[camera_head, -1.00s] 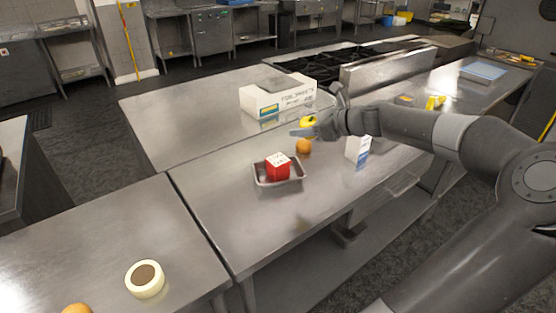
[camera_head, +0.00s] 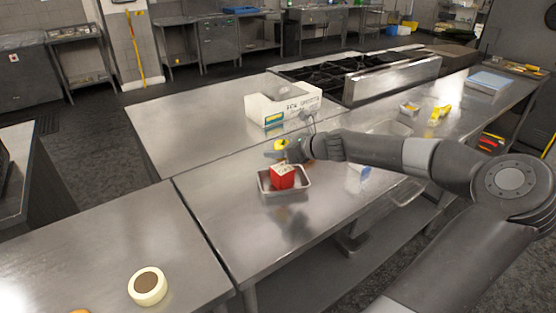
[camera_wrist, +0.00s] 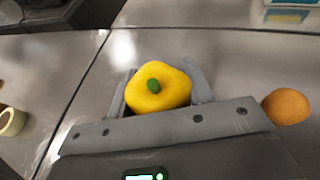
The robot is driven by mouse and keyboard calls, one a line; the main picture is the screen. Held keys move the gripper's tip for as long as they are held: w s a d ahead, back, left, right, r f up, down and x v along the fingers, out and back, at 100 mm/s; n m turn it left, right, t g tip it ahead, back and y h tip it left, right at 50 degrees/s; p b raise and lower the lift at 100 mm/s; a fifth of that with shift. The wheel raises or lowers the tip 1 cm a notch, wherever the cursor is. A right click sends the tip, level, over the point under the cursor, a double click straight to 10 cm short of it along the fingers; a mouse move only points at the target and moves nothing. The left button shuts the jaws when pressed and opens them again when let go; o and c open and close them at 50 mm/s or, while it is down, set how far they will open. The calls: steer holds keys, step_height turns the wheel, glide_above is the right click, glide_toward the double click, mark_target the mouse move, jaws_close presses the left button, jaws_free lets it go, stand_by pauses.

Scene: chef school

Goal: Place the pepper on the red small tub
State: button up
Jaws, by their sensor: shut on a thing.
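A yellow pepper (camera_wrist: 158,90) with a green stem is held between the two fingers of my gripper (camera_wrist: 160,95) in the wrist view. In the head view the pepper (camera_head: 281,145) shows as a small yellow patch at my gripper (camera_head: 279,150), above the table and just behind the tray. A red small tub with a pale top (camera_head: 283,178) sits in a shallow metal tray (camera_head: 263,190), below and in front of my gripper. The tub is not visible in the wrist view.
A white cardboard box (camera_head: 284,103) stands behind my gripper. An orange (camera_wrist: 287,107) lies right of my gripper in the wrist view. A cream round item (camera_head: 147,287) is at the front left. The table left of the tray is clear.

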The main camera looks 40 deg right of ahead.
mark_target(278, 166)
steer(key=shift+f, duration=1.85)
steer(key=shift+f, duration=0.15)
steer(key=o, duration=1)
steer(key=v, duration=1.2)
steer(key=shift+d, duration=0.1)
